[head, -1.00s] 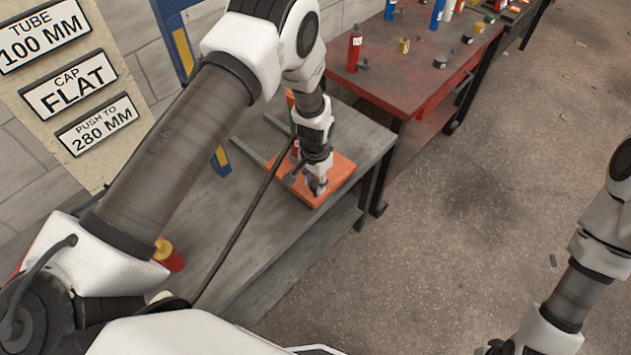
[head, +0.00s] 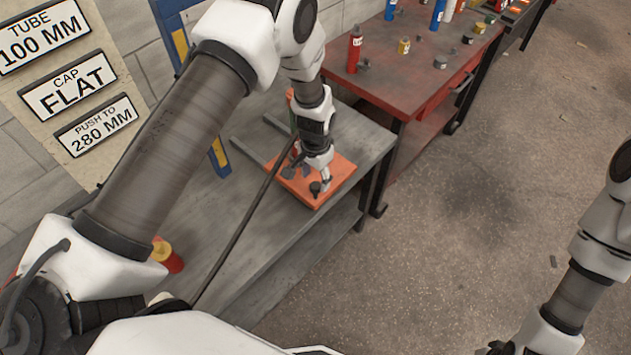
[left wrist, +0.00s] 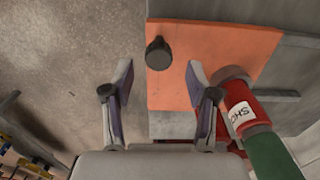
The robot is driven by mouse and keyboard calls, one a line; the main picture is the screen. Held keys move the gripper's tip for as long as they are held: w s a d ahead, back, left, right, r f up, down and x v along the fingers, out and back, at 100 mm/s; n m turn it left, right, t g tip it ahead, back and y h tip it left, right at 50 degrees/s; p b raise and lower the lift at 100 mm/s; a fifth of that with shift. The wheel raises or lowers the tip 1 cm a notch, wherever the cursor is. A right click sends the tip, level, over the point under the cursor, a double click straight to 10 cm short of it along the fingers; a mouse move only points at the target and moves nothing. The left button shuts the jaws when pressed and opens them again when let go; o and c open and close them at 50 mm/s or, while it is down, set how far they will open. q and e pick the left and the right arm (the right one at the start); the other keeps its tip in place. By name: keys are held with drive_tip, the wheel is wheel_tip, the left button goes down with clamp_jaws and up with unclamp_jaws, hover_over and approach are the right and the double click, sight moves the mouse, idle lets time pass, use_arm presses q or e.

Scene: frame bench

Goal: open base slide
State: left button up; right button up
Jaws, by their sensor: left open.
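The base slide is an orange plate (head: 338,172) on the grey bench, with a dark round knob (head: 316,188) standing near its front edge. In the left wrist view the orange plate (left wrist: 220,45) fills the upper middle, and the knob (left wrist: 158,53) sits between and just beyond the fingertips. My left gripper (head: 308,172) is over the plate, open and empty; the left wrist view shows its fingers (left wrist: 158,72) spread wide, neither touching the knob. At the right edge of the head view is my right arm; its dark end (head: 500,348) is cut off at the bottom, so its jaws cannot be read.
A red cylinder (left wrist: 237,95) with a white label and a green part (left wrist: 275,155) stand close beside the right finger. Grey rails (head: 248,151) lie left of the plate. A red table (head: 400,85) with several small items stands behind.

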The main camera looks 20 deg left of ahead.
use_arm(q)
wheel_tip(320, 180, up, 9)
drive_tip(key=shift+f, duration=0.1)
idle(0.4)
drive_tip(key=s+a+f+n+b, duration=0.1)
drive_tip(key=s+f+n+b, duration=0.1)
drive_tip(key=s+f, duration=0.7)
drive_tip(key=s+a+f+n+b, duration=0.2)
drive_tip(key=s+f, duration=0.7)
drive_tip(key=s, duration=1.1)
drive_tip(key=shift+a+f+b, duration=0.15)
drive_tip(key=shift+f+b, duration=0.15)
